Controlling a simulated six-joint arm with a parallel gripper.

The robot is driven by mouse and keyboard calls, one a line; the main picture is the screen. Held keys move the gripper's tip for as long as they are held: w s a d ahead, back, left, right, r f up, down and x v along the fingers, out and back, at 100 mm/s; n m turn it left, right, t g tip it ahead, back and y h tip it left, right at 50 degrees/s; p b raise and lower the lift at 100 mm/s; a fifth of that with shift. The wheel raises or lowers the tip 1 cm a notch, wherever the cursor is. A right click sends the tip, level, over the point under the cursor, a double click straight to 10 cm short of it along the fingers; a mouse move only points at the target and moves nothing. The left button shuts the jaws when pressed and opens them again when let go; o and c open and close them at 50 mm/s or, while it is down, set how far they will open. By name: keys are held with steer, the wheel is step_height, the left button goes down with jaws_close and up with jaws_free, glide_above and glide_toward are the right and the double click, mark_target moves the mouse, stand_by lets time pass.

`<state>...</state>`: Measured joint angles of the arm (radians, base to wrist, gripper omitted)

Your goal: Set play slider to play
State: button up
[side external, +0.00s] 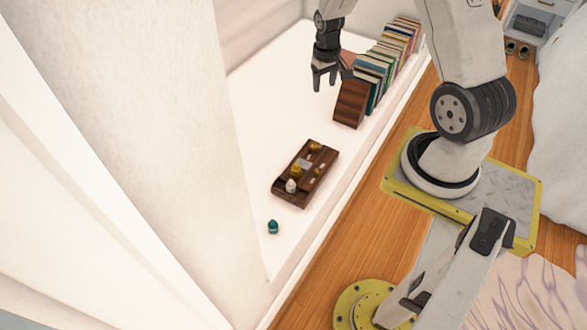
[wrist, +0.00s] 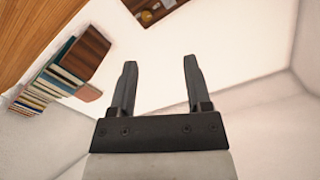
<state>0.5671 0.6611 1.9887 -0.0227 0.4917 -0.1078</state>
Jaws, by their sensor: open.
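A dark brown wooden board (side external: 305,173) with yellow and white knobs lies on the white surface in the side view. Which of its small parts is the play slider is too small to tell. In the wrist view only a corner of the board (wrist: 147,13) shows at the top edge. My gripper (side external: 324,84) is open and empty, above the white surface beside the books and well apart from the board. In the wrist view its two fingers (wrist: 158,75) are spread with nothing between them.
A row of books (side external: 385,60) with a brown block (side external: 351,104) at its near end stands close to my gripper. A small teal object (side external: 273,227) sits in front of the board. A sloped white wall (side external: 130,120) rises on the left.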

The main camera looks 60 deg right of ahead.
glide_above(316, 170)
step_height(316, 170, down, 31)
steer(key=shift+s+a+f, duration=0.1)
steer(key=shift+s, duration=0.05)
steer(key=shift+f, duration=0.15)
steer(key=shift+f, duration=3.7)
jaws_close()
